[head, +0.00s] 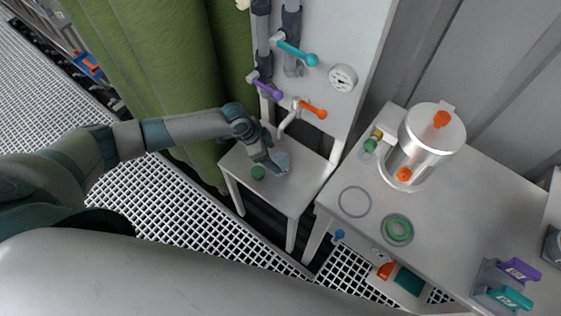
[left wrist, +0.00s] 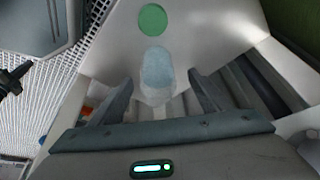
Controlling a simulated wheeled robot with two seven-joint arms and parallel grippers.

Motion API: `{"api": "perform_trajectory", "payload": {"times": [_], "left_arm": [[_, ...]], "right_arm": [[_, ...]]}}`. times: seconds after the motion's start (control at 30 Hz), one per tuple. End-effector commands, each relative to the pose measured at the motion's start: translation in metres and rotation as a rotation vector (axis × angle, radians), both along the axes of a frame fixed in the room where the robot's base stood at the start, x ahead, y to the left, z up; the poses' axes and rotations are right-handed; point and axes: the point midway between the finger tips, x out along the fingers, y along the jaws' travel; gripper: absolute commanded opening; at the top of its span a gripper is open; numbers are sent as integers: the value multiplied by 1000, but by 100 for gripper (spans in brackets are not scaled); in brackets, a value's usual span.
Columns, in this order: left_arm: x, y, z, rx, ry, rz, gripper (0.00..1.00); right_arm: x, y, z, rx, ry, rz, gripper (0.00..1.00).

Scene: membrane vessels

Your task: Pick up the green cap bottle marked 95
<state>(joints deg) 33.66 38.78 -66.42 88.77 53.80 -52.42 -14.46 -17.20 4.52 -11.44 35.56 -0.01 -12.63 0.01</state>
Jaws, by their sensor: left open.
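A green round cap-like disc (head: 258,172) is on the small white table, left of my left gripper. It also shows in the left wrist view (left wrist: 152,20), beyond the fingertips. A pale blue, translucent vessel (head: 282,160) is at the gripper; in the left wrist view the vessel (left wrist: 157,66) lies between the open fingers' lines, with gaps on both sides. I see no green cap on it, and no 95 marking is legible. My left gripper (head: 273,167) is open, reaching down over the table; its fingers also show in the left wrist view (left wrist: 160,82). My right gripper is not in view.
The small white table (head: 297,199) stands below a panel with purple, teal and orange (head: 313,109) valve handles and a gauge (head: 343,77). A green curtain (head: 165,60) hangs behind my arm.

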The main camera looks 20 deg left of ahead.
Motion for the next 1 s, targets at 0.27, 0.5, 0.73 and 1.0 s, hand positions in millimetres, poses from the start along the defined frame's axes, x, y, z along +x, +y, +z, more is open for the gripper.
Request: {"api": "perform_trajectory", "payload": {"times": [0.27, 0.5, 0.73, 1.0], "left_arm": [[0, 0, -1, 0, 0, 0, 71], [1, -4, -5, 0, 0, 1, 71], [5, -19, -23, 0, 2, 1, 71], [9, -25, -45, 0, 0, 1, 71]], "right_arm": [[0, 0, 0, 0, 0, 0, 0], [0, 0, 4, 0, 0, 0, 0], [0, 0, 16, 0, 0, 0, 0], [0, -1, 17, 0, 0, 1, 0]]}}
